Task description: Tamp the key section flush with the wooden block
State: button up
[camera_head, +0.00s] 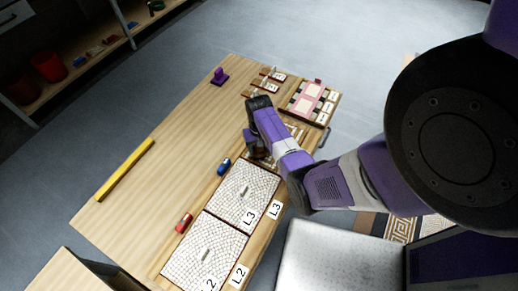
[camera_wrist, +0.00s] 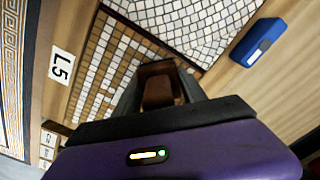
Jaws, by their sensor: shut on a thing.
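In the wrist view my gripper (camera_wrist: 158,76) is shut on a brown wooden block (camera_wrist: 159,92). It holds the block over a mosaic panel with brown and white tiles (camera_wrist: 98,77), the key section. The block hides part of the panel, and I cannot tell whether it touches the tiles. In the head view my gripper (camera_head: 252,134) is over the middle of the wooden table, and my arm covers most of this panel.
Beside it lies a white mosaic panel (camera_head: 245,194) marked L3, with an L2 panel (camera_head: 203,252) nearer. A blue block (camera_head: 224,166), red block (camera_head: 184,222), yellow bar (camera_head: 125,170) and purple stamp-like object (camera_head: 219,77) are on the table (camera_head: 165,150). Its left side is mostly clear.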

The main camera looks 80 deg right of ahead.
jog(key=shift+r+p, duration=2.1)
jog(key=shift+r, duration=0.3)
